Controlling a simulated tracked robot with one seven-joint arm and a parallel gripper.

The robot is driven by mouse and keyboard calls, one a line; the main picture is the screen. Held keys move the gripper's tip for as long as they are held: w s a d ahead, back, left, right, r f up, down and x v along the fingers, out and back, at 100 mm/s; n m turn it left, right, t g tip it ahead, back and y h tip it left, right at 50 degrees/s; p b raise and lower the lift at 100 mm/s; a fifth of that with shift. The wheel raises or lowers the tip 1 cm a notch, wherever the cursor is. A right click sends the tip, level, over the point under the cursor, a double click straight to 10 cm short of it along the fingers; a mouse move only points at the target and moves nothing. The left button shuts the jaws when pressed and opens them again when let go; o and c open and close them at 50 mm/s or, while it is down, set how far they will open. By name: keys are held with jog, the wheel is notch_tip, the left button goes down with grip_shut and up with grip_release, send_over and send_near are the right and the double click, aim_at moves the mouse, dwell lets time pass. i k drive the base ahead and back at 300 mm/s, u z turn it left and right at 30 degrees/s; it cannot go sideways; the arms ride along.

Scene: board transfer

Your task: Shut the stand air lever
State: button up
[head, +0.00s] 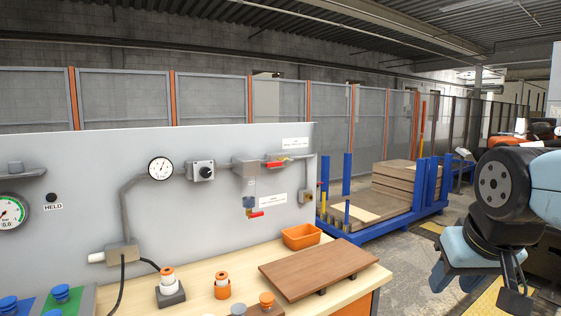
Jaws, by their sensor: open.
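Two red lever handles show on the grey panel (80,160) in the head view. The upper red lever (277,163) lies roughly level along a pipe, under a white label. The lower red lever (256,214) sits beneath a grey unit with a blue part, beside another label. The label print is too small to read, so I cannot tell which one is the stand air lever. My gripper (482,285) hangs at the far right, open and empty, well away from both levers.
A wooden board (318,268) lies on the bench below the levers, with an orange bin (301,236) behind it. Orange-and-white parts (168,280) stand on the bench. A blue rack (396,217) with stacked boards stands right of the panel. Air in front of the levers looks clear.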

aim_at(278, 163)
jog(key=u, duration=0.25)
jog(key=i, duration=0.85)
jog(key=u, duration=0.4)
jog(key=k, duration=0.75)
jog(key=z, duration=0.3)
jog(key=k, duration=0.05)
jog(key=u, duration=0.45)
jog(key=i, duration=0.8)
jog(key=z, duration=0.1)
